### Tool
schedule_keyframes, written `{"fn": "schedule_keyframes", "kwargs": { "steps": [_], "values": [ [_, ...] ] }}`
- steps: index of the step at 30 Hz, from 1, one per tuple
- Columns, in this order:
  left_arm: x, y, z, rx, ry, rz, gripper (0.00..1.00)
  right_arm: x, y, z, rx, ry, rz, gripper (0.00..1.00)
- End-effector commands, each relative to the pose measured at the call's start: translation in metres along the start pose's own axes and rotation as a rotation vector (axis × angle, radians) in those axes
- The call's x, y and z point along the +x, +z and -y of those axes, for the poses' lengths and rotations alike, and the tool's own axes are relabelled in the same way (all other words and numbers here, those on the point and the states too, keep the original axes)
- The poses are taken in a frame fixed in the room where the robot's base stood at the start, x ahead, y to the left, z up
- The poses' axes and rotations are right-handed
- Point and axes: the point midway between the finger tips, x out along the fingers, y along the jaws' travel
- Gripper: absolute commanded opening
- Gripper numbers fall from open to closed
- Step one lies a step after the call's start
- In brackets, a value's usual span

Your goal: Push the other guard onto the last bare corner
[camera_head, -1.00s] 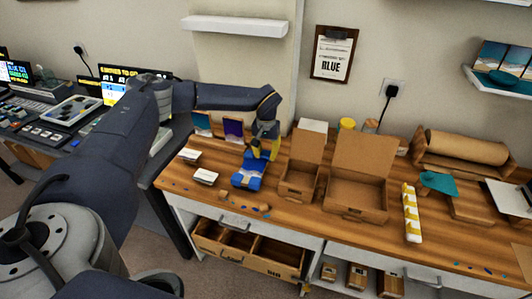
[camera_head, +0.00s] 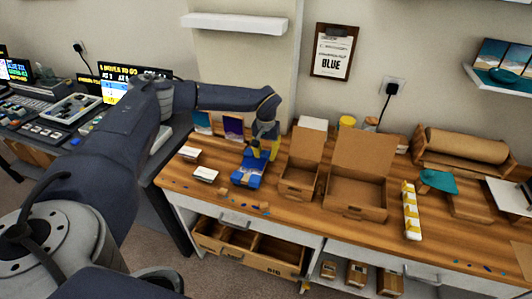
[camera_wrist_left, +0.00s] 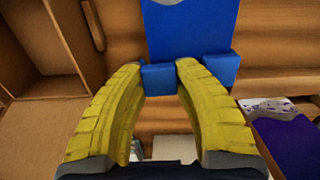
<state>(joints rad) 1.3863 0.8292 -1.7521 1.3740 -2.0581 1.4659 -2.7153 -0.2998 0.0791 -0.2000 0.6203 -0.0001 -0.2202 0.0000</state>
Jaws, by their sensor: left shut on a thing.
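One blue guard (camera_wrist_left: 222,68) sits at the panel's right corner in that view. My left gripper (camera_head: 263,154) reaches down over the panel; its yellow fingers (camera_wrist_left: 160,75) are shut on another blue guard (camera_wrist_left: 159,79). This guard is at the panel's left corner, close against it; I cannot tell whether it is fully seated. The panel's other corners are hidden or too small to judge. My right gripper is not in view.
An open small carton (camera_head: 300,180) stands just right of the panel, with a larger open carton (camera_head: 355,195) beyond it. White card stacks (camera_head: 205,174) lie to the left. Several small scraps lie along the front edge. Picture cards (camera_head: 233,128) stand behind.

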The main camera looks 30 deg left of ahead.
Motion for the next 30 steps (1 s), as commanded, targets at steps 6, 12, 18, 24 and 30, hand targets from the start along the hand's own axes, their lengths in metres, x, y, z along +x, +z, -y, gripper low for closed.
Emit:
{"fn": "schedule_keyframes", "kwargs": {
  "steps": [6,12,18,24,30],
  "values": [
    [0.0011,0.0,0.0,0.0,0.0,0.0,0.2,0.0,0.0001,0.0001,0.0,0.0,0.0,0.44],
    [0.0012,0.0002,0.0003,0.0,0.0,0.0,0.2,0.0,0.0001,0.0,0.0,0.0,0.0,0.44],
    [0.0024,0.0019,0.002,0.0,0.0,0.0,0.2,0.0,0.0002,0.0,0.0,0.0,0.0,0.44],
    [0.0032,0.0028,0.0029,0.0,0.0,0.0,0.2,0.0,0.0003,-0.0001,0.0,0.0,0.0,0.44],
    [0.0036,0.0031,0.0031,0.0,-0.001,0.001,0.47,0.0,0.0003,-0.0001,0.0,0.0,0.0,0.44]
  ]
}}
